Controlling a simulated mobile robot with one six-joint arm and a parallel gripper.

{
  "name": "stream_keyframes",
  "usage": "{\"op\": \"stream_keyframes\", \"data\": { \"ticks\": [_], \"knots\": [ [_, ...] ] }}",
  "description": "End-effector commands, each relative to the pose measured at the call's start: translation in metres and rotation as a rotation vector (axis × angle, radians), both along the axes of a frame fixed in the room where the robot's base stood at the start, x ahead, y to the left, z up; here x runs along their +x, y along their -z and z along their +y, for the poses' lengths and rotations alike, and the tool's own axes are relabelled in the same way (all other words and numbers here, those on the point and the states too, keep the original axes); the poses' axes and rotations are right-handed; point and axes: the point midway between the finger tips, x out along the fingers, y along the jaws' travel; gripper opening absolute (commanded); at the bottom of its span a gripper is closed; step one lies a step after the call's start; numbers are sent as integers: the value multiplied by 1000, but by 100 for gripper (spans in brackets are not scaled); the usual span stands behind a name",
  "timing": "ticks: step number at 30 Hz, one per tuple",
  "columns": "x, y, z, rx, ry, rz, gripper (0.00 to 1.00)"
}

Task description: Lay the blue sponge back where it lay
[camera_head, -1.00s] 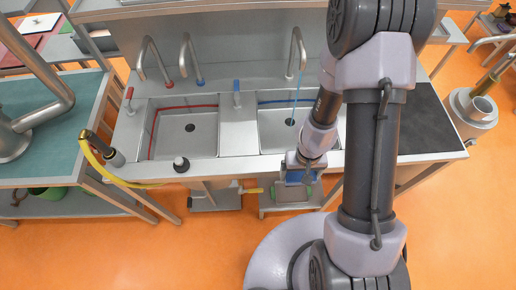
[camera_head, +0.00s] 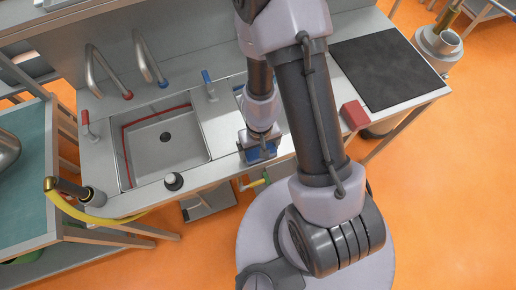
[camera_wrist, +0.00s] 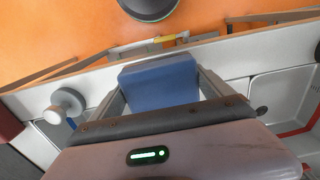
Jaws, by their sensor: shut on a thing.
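The blue sponge (camera_wrist: 160,82) is a blue block, gripped between the two fingers of my gripper (camera_wrist: 160,88) in the wrist view. In the head view my gripper (camera_head: 258,146) hangs over the front strip of the steel counter (camera_head: 225,120), with the blue sponge (camera_head: 262,153) showing at its tip. My arm hides most of the right basin behind it. I cannot tell whether the sponge touches the counter.
A red block (camera_head: 354,115) lies on the counter right of my arm, by a dark mat (camera_head: 390,68). A small black-topped knob (camera_head: 174,181) stands at the front edge. A yellow hose (camera_head: 90,213) hangs at left.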

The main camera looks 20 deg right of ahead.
Motion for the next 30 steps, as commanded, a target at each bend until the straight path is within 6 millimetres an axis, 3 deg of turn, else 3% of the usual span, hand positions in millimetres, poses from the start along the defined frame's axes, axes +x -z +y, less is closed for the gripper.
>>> {"op": "stream_keyframes", "data": {
  "ticks": [3,4,5,13,24,30],
  "knots": [
    [0,4,0,0,0,0,58],
    [0,3,0,0,0,0,96],
    [0,2,0,0,0,0,100],
    [0,-4,0,0,0,0,100],
    [0,-100,0,0,-1,0,100],
    [0,-121,0,0,-1,0,100]
  ]
}}
